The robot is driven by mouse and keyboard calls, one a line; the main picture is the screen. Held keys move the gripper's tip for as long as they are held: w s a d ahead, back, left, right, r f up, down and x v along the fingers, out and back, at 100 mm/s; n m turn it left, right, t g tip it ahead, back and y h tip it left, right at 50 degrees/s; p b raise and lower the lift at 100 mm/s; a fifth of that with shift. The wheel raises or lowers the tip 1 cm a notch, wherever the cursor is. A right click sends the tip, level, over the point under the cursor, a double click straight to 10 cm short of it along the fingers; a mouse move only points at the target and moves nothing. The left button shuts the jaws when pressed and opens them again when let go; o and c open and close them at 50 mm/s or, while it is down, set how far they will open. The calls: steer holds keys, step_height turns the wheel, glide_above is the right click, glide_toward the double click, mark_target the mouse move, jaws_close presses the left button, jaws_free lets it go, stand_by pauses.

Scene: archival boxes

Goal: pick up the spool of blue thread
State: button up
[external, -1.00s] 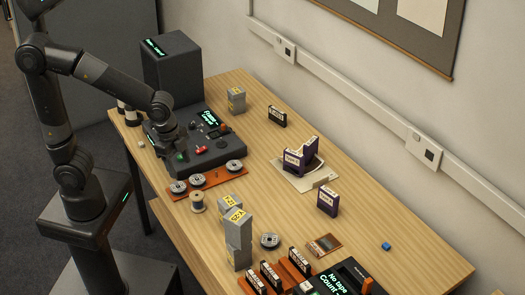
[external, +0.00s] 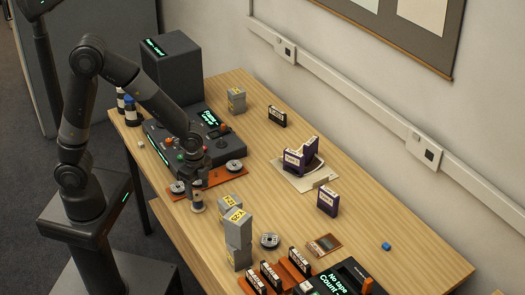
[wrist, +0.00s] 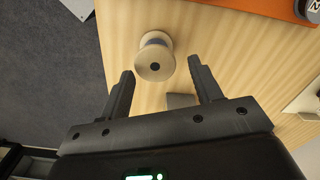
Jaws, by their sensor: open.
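The spool of thread (external: 197,207) stands upright near the table's front edge, just in front of the orange-brown strip; its wound thread looks dull blue-grey between pale ends. In the wrist view the spool (wrist: 154,64) shows its round pale end with a dark centre hole, just ahead of and between my fingertips. My gripper (wrist: 161,68) is open and empty, pointing down. In the external view my gripper (external: 194,182) is just above the spool and partly hides its top. I cannot tell the exact height gap.
An orange-brown strip (external: 225,176) with metal reels lies just behind the spool. Grey boxes (external: 238,238) with yellow labels stand to its right. A dark control console (external: 165,142) is behind left. The table edge is close in front.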

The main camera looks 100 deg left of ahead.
mark_target(197, 195)
steer(key=f, duration=0.5)
steer(key=shift+s+d, duration=0.15)
steer(key=shift+d, duration=0.1)
steer(key=c, duration=0.8)
